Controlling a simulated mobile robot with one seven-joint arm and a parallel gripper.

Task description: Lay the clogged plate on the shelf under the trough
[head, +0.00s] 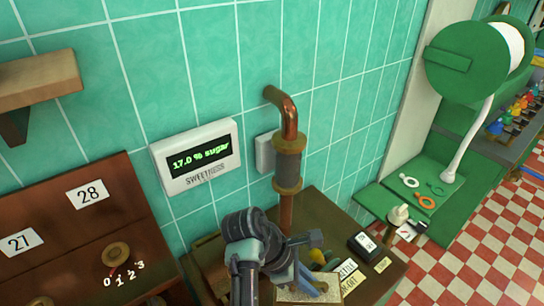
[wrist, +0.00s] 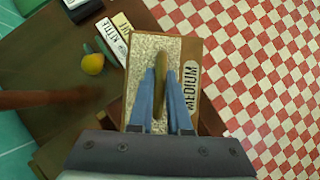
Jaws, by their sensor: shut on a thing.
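A speckled, pale plate (wrist: 145,48) with a handle (wrist: 161,82) lies below my gripper in the wrist view. My gripper (wrist: 161,75) has its two blue fingers closed on either side of this handle. A brown wooden piece with a MEDIUM label (wrist: 190,85) lies beside or under the plate; I cannot tell whether they touch. In the head view my gripper (head: 310,283) is low, in front of the brown bench, with part of the speckled plate (head: 295,297) at the bottom edge. I cannot make out the trough or the shelf under it.
A copper pipe (head: 286,205) rises behind my arm. A yellow fruit-like thing (wrist: 93,64) and label cards (wrist: 112,42) are on the bench. A numbered brown cabinet (head: 70,240) stands left, a green machine (head: 465,62) right. Checkered floor (wrist: 265,60) is open at right.

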